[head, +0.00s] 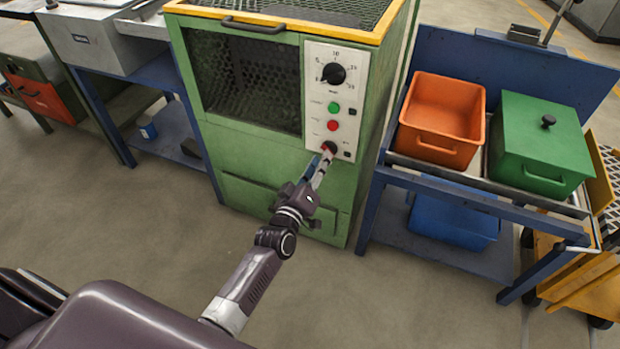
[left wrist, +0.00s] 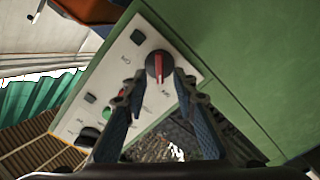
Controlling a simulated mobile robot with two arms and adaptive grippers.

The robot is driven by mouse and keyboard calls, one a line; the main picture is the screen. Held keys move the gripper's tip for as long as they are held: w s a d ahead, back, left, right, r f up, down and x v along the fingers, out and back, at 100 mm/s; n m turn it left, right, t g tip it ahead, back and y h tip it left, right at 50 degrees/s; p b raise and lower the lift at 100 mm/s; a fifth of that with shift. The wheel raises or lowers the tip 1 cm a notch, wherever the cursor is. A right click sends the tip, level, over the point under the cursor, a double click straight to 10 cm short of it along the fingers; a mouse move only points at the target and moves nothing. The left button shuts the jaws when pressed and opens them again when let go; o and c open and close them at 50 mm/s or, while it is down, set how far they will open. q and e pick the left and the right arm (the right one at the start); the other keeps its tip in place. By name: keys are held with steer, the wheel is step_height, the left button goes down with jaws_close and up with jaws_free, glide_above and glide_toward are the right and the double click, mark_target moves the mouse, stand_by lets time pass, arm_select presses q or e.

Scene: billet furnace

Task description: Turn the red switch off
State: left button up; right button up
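The red switch (head: 329,147) is a round dark knob with a red bar, low on the white control panel (head: 346,56) of the green furnace (head: 232,158). In the left wrist view the switch (left wrist: 158,67) is close ahead, its red bar running nearly up and down in that picture. My left gripper (head: 325,158) reaches the switch from below in the head view. In the left wrist view its two fingertips (left wrist: 158,78) stand apart, one on each side of the knob, with small gaps that look clear. Contact cannot be told. My right gripper is not in view.
Above the switch are a red button (head: 333,125), a green button (head: 334,107) and a black dial (head: 333,74). A blue cart at right carries an orange bin (head: 441,118) and a green lidded box (head: 541,143). A blue bench stands at left. Floor before the furnace is clear.

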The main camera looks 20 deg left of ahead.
arm_select(q)
steer(key=s, duration=0.9)
steer(key=shift+a, duration=0.15)
steer(key=shift+f, duration=0.1)
